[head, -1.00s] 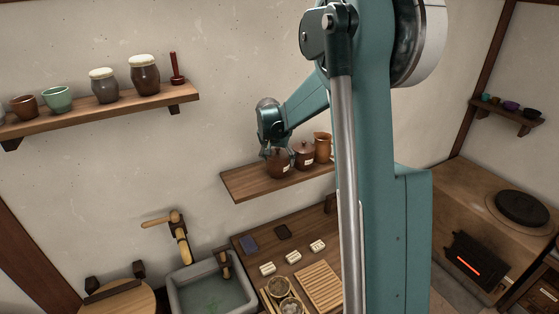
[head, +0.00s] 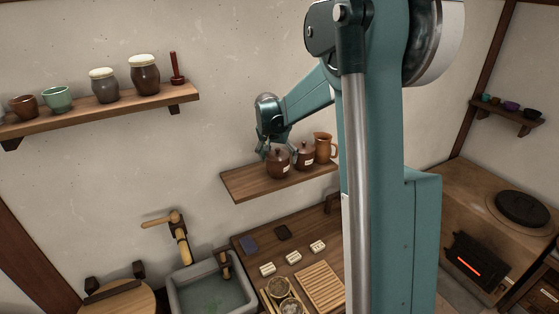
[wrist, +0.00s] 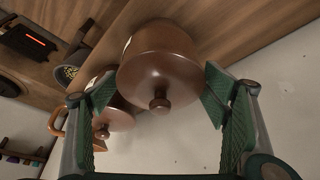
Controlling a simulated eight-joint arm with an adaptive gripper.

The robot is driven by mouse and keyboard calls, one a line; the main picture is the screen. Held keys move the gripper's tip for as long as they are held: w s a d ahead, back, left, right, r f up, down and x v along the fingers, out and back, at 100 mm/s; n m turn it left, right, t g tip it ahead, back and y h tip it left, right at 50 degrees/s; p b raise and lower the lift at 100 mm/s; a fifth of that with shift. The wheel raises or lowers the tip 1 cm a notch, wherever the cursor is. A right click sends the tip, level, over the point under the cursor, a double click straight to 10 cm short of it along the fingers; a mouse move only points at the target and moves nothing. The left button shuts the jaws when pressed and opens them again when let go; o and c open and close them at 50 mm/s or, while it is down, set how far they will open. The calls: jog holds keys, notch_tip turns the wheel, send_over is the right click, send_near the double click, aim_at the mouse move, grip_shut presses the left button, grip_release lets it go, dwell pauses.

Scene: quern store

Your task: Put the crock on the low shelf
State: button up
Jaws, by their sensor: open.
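A brown lidded crock with a pale label (head: 278,163) stands upright on the low shelf (head: 243,186), left of a second, similar lidded crock (head: 305,153). My gripper (head: 272,148) is open just above and beside the left crock. In the wrist view, the open fingers (wrist: 158,85) lie on either side of the crock (wrist: 158,65), whose round lid knob faces the camera. A gap shows between the crock and the right finger; on the left side I cannot tell the clearance. The second crock (wrist: 115,115) shows partly behind the left finger.
An orange-brown jug (head: 323,147) stands right of the crocks. The upper shelf (head: 100,112) holds cups, cloth-topped jars and a red pestle-like piece. Below are a sink (head: 212,298) and a counter with small items. The low shelf's left end is bare.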

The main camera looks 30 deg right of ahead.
jog(key=b+v, duration=0.1)
jog(key=v, duration=0.8)
jog(key=shift+s+r, duration=0.1)
jog(key=shift+r, duration=0.25)
jog(key=shift+a, duration=0.15)
dwell(0.4)
jog(key=shift+s+a+r, duration=0.15)
jog(key=shift+s, duration=0.1)
jog(key=s+a+r+n+t+y, duration=0.1)
jog(key=s+a+r+n, duration=0.15)
jog(key=s+a, duration=0.6)
jog(key=s+a+r+n+t+y, duration=0.1)
jog(key=s+a+r+n, duration=0.3)
jog(key=s, duration=0.8)
jog(key=s+a+f, duration=0.2)
jog(key=s+a, duration=0.1)
jog(key=s, duration=0.3)
jog(key=s+a+f+n+t+y, duration=0.1)
jog(key=s+a+f, duration=0.2)
jog(key=s, duration=0.4)
jog(key=s+a+f+n+t, duration=0.1)
jog(key=s+a+f, duration=0.2)
jog(key=s, duration=0.4)
jog(key=shift+s+a+f, duration=0.2)
jog(key=shift+a, duration=0.15)
jog(key=shift+n, duration=0.25)
